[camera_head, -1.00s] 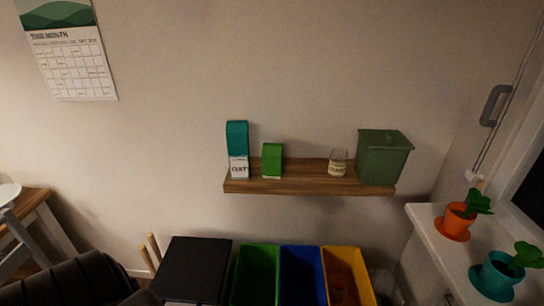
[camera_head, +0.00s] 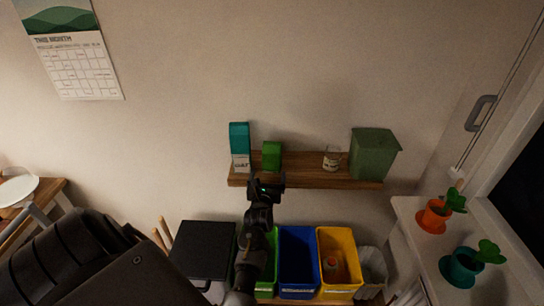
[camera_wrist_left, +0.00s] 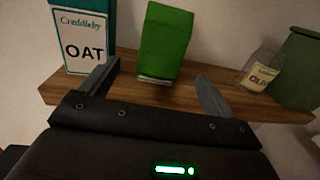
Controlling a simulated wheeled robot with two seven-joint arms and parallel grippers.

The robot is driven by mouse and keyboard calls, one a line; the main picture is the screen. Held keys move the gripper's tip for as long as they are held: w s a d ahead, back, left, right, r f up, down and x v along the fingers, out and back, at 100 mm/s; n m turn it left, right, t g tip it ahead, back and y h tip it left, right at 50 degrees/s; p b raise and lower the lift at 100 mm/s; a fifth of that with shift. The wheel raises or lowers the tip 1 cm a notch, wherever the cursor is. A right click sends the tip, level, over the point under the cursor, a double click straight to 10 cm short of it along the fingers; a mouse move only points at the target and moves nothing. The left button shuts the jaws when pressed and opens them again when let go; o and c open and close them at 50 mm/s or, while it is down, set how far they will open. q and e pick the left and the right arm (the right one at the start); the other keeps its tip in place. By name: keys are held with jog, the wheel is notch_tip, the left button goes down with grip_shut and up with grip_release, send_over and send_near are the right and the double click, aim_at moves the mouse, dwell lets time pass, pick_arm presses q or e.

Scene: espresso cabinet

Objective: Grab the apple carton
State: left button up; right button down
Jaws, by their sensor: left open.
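A small plain green carton (camera_head: 272,156), the likely apple carton, stands upright on the wooden wall shelf (camera_head: 310,180); I cannot read a name on it. It also shows in the left wrist view (camera_wrist_left: 165,42), straight ahead between the fingers. My left gripper (camera_head: 266,180) is open and empty, at the shelf's front edge just before the green carton. Its fingers point toward the carton, one on each side in the wrist view, and I see no contact. My right gripper is not in view.
A taller teal and white OAT carton (camera_head: 239,148) stands close left of the green carton, near the left finger. A labelled glass jar (camera_head: 332,158) and a green lidded bin (camera_head: 374,153) stand to the right. Blue (camera_head: 298,262) and yellow (camera_head: 339,262) bins sit below the shelf.

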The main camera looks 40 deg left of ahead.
aim_at(271, 164)
pick_arm(q)
jog(key=b+x, duration=0.2)
jog(key=x, duration=0.3)
jog(key=shift+f+b, duration=0.2)
jog(key=shift+b, duration=0.1)
jog(key=shift+w+a, duration=0.15)
jog(key=shift+w, duration=0.25)
jog(key=shift+w+a+r+b, duration=0.15)
jog(key=shift+w+b, duration=0.1)
jog(key=shift+b, duration=0.1)
jog(key=b+x, duration=0.2)
jog(key=x, duration=0.1)
jog(key=shift+w+a, duration=0.15)
jog(key=shift+w, duration=0.15)
jog(key=shift+w+a, duration=0.25)
jog(key=shift+w, duration=0.15)
jog(key=shift+s+r, duration=0.1)
jog(key=shift+d, duration=0.1)
jog(key=shift+c, duration=0.9)
jog(key=c, duration=0.9)
